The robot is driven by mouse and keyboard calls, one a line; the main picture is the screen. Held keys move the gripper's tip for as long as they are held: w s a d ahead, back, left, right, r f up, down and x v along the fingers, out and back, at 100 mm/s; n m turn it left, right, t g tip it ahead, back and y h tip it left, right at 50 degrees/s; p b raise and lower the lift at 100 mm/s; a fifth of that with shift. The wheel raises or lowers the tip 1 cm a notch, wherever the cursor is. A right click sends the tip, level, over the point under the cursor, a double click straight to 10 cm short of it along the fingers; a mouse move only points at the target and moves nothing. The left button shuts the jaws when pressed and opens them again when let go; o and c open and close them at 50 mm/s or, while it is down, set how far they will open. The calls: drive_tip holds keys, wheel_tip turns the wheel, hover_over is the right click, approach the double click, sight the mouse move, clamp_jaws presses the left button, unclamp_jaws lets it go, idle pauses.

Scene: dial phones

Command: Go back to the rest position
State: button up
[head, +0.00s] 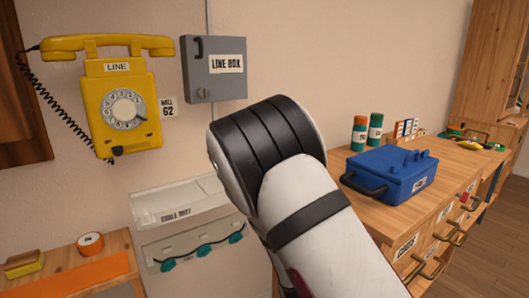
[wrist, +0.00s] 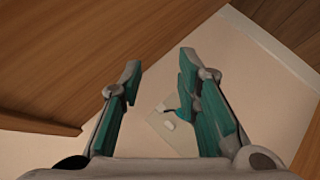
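My gripper (wrist: 160,85) shows in the wrist view with its two teal-padded fingers spread apart and nothing between them. Beyond the fingers is a beige wall with a pale plate (wrist: 168,128) on it, partly hidden by the right finger. In the head view my white and black arm fills the middle, and the gripper itself is hidden. The yellow dial phone (head: 122,104) hangs on the wall at the upper left, with its handset (head: 108,43) lying across the top.
A grey line box (head: 215,70) is right of the phone. A cable unit (head: 185,225) is below. A blue toolbox (head: 392,172) stands on the wooden cabinet (head: 420,215) at right. A bench (head: 70,270) is at lower left. Brown wood (wrist: 70,60) is close in the wrist view.

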drive_tip(key=s+d+r+m+g+y, duration=0.35)
drive_tip(key=s+r+m+g, duration=0.3)
drive_tip(key=s+r, duration=1.15)
drive_tip(key=s+d+r+m+g+h, duration=0.1)
drive_tip(key=s+d+r, duration=0.15)
drive_tip(key=s, duration=0.65)
drive_tip(key=s+d+r+m+g, duration=0.1)
drive_tip(key=s+d+r+m, duration=0.15)
drive_tip(key=s, duration=0.55)
drive_tip(key=s+d+r+m+g+h, duration=0.1)
drive_tip(key=s+r, duration=0.2)
drive_tip(key=s, duration=0.6)
wheel_tip(320, 180, up, 26)
drive_tip(key=t+p, duration=0.3)
drive_tip(key=p, duration=2.1)
drive_tip(key=shift+d+r, duration=0.15)
drive_tip(key=shift+d, duration=0.1)
drive_tip(key=shift+o, duration=0.6)
drive_tip(key=shift+t, duration=0.25)
